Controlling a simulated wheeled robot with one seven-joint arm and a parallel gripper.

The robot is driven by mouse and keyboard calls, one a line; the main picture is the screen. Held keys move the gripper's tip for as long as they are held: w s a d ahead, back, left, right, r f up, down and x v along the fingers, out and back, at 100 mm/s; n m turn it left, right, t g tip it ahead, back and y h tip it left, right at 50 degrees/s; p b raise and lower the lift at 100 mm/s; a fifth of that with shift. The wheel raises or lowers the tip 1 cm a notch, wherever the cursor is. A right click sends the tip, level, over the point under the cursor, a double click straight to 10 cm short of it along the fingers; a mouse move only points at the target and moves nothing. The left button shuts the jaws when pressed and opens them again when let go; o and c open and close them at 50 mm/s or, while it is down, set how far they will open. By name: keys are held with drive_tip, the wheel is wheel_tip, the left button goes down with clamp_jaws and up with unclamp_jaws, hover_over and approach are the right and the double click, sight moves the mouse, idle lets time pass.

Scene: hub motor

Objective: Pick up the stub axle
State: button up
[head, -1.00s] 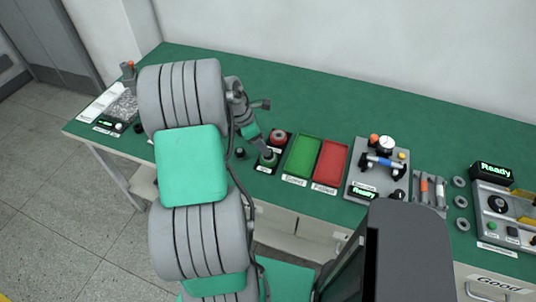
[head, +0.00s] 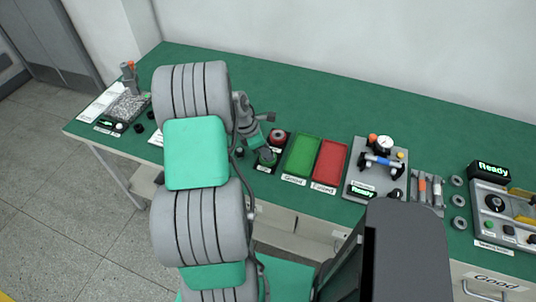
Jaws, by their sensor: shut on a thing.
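The jaws and the held part are too small and too covered by my wrist to make out.
Rings and a control box (head: 495,205) stand farther right. The back of the green table (head: 330,105) is clear.

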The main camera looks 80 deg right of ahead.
clamp_jaws()
drive_tip(key=shift+d+r, duration=0.1)
drive_tip(key=shift+r, duration=0.45)
drive_tip(key=s+a+r+b, duration=0.1)
drive_tip(key=s+a+r, duration=0.2)
drive_tip(key=a+r, duration=0.9)
drive_tip(key=shift+a+r, duration=0.2)
drive_tip(key=shift+a, duration=0.65)
drive_tip(key=shift+s, duration=0.1)
